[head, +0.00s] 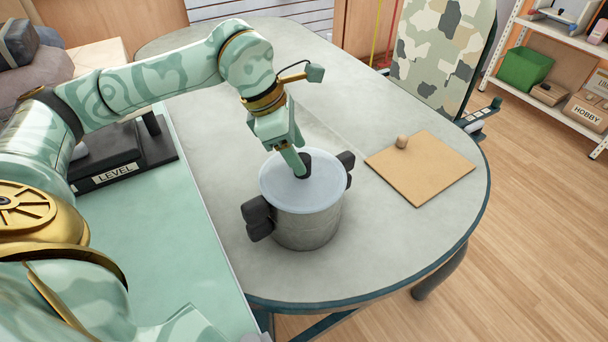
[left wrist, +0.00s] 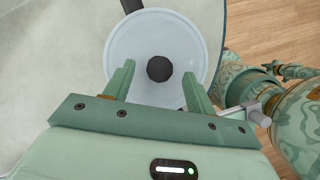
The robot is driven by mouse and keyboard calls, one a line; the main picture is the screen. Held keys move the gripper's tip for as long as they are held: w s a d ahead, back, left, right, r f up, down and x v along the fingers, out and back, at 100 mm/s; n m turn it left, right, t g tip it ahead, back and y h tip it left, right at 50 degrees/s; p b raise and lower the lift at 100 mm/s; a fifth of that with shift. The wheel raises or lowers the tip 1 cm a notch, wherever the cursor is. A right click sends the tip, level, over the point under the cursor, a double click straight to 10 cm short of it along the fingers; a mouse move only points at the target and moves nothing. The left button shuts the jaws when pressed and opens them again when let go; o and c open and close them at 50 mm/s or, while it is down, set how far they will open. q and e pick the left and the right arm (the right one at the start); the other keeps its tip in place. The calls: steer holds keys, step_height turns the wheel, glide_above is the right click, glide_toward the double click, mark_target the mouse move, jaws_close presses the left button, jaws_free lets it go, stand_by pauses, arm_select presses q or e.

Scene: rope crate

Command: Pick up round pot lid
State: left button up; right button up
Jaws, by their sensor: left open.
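The round pot lid (head: 284,190) is pale blue-white with a dark knob in its middle. It sits on a grey metal pot (head: 308,229) with black side handles, on the table. In the left wrist view the lid (left wrist: 145,30) shows from above, with its round black knob (left wrist: 159,68) between and slightly beyond the finger tips. My left gripper (head: 299,170) is open, pointing down over the lid, its fingers close by the knob. It also shows in the left wrist view (left wrist: 158,80). Whether a finger touches the knob cannot be told. My right gripper is not in view.
A tan board (head: 425,172) with a small round knob lies on the grey table (head: 380,250), right of the pot. A black stand marked LEVEL (head: 130,155) is at left. A camouflage-patterned panel (head: 440,50) stands at the table's back right. The table's front is clear.

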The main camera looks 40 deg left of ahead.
mark_target(301, 157)
arm_select(q)
steer(key=b+x, duration=0.1)
steer(key=x, duration=0.2)
steer(key=shift+f, duration=0.15)
steer(key=shift+w, duration=0.1)
steer(key=shift+c, duration=1)
jaws_close()
steer(key=shift+r, duration=0.25)
